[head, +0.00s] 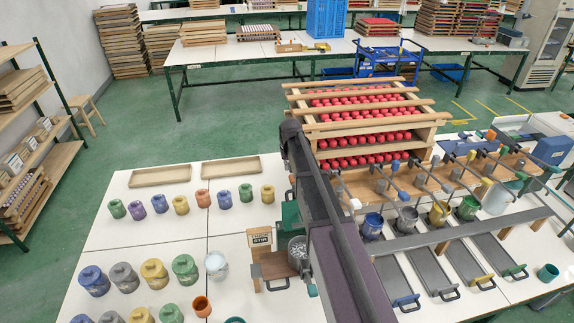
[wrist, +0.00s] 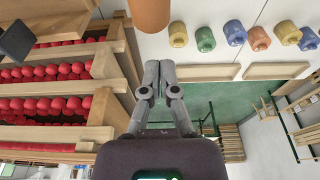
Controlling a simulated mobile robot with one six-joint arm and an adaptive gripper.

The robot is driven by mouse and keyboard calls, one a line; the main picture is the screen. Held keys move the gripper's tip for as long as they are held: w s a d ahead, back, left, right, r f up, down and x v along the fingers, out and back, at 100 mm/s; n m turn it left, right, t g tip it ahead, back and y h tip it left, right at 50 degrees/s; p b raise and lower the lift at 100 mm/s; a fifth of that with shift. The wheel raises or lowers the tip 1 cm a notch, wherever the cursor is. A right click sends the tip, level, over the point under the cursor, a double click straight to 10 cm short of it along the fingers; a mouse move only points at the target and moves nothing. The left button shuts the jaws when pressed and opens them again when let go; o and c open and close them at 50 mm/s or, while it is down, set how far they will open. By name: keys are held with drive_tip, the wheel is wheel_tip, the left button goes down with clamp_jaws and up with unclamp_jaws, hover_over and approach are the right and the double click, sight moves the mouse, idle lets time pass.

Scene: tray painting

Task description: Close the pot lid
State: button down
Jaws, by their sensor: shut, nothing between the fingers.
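Several lidded pots stand at the left of the white table in the head view, among them a blue pot (head: 94,281), a grey pot (head: 124,277), a yellow pot (head: 155,273) and a green pot (head: 186,269). A white pot (head: 216,265) beside them looks open. I cannot tell which lid is the task's. My gripper (wrist: 167,68) shows in the wrist view with its fingers together and empty. An orange cylinder (wrist: 150,12) is partly in view beyond the fingertips, its rest cut off. In the head view my arm hides part of the table and I cannot make out the gripper.
A row of small jars (head: 181,205) and two wooden trays (head: 160,177) lie at the table's back left. A wooden rack (head: 430,133) of red balls stands behind my arm. Paint cups (head: 373,224) and metal arms (head: 425,180) crowd the right. White table left of my arm has bare patches.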

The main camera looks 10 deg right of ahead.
drive_tip(key=shift+s+r, duration=0.25)
drive_tip(key=shift+s, duration=1.05)
drive_tip(key=shift+s, duration=0.15)
drive_tip(key=shift+s+r+t, duration=0.25)
drive_tip(key=shift+s+t, duration=0.1)
drive_tip(key=shift+t, duration=0.25)
